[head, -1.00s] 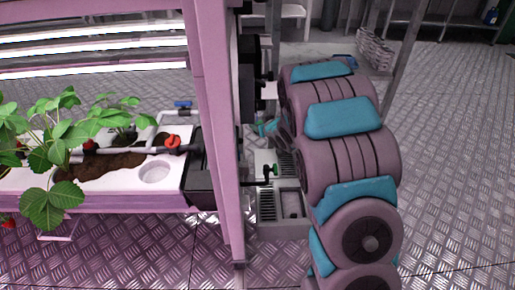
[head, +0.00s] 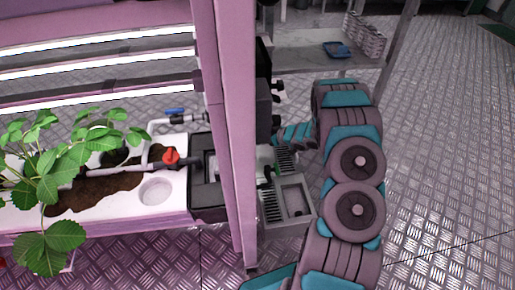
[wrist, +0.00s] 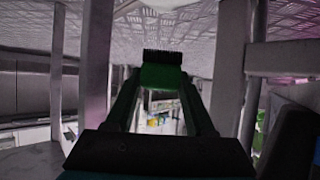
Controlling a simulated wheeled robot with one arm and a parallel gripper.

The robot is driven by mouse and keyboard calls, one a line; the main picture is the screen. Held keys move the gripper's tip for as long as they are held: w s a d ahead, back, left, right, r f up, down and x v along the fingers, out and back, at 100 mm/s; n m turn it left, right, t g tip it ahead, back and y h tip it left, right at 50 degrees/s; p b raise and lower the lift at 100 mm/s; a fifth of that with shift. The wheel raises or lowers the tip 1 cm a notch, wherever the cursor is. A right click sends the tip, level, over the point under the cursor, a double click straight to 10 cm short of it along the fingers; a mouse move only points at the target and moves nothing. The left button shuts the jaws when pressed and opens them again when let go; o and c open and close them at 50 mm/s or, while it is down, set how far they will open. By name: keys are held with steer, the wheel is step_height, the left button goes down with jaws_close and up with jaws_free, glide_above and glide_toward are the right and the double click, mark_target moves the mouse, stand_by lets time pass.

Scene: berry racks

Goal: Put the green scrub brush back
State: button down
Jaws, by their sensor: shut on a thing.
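The green scrub brush (wrist: 163,77) shows in the wrist view, with a green body and a row of dark bristles on its far side. My gripper (wrist: 163,86) is shut on it, one finger at each side. A grey caddy (head: 298,208) with a slotted part and an open compartment is fixed beside the post, just below my arm.
A pink rack post (head: 238,150) stands left of my arm. The planter (head: 120,222) with strawberry plants is further left. A low shelf (head: 300,58) at the back bears a blue tray (head: 337,49) and a basket (head: 364,36). The floor to the right is clear.

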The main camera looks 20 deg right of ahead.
mark_target(259, 153)
steer(key=shift+f+b, duration=0.35)
steer(key=shift+f, duration=3.1)
steer(key=shift+f, duration=0.1)
steer(key=shift+c, duration=1.3)
jaws_free()
steer(key=shift+f, duration=0.1)
steer(key=shift+r, duration=0.2)
steer(key=p+v, duration=0.1)
steer(key=v, duration=1.1)
steer(key=shift+a, duration=0.1)
